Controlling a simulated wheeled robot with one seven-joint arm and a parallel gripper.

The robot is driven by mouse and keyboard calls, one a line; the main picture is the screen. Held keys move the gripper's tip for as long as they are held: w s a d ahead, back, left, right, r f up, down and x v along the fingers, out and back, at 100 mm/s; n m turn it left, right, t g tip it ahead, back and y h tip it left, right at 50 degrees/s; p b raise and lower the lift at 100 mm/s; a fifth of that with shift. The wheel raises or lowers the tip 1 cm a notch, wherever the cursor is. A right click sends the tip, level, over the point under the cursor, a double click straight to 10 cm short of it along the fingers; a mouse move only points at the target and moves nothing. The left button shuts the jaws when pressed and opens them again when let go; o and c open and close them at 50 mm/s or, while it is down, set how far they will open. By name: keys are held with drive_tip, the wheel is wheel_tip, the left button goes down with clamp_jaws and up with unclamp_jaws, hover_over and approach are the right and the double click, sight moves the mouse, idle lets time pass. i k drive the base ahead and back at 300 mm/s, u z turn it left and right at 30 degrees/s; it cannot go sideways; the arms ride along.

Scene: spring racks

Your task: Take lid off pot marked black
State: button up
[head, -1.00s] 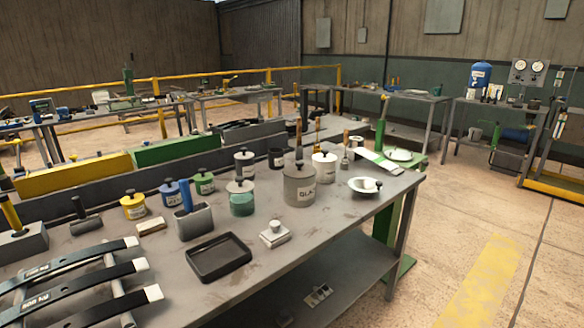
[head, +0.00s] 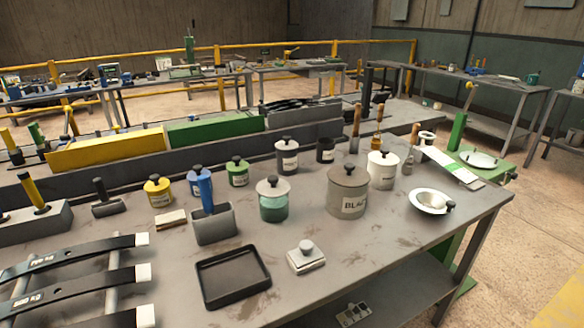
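The pot marked black is the large grey pot (head: 347,196) on the workbench, right of the middle in the head view. Its label starts with "BLA"; the rest is hard to read. A grey lid with a dark round knob (head: 349,170) sits on top of it. A green-and-clear jar stands close on its left and a white pot (head: 383,170) close behind on its right. My gripper is not in view.
A white dish (head: 431,201) with a dark knob lies to the right, near the bench edge. A black tray (head: 233,276) and a small white lidded block (head: 306,257) lie in front. Brushes (head: 356,128) stand behind. Bare benchtop (head: 390,245) lies in front of the pot.

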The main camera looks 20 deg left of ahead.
sight(348, 175)
drive_tip(key=u, duration=0.45)
drive_tip(key=i, duration=0.9)
drive_tip(key=u, duration=0.35)
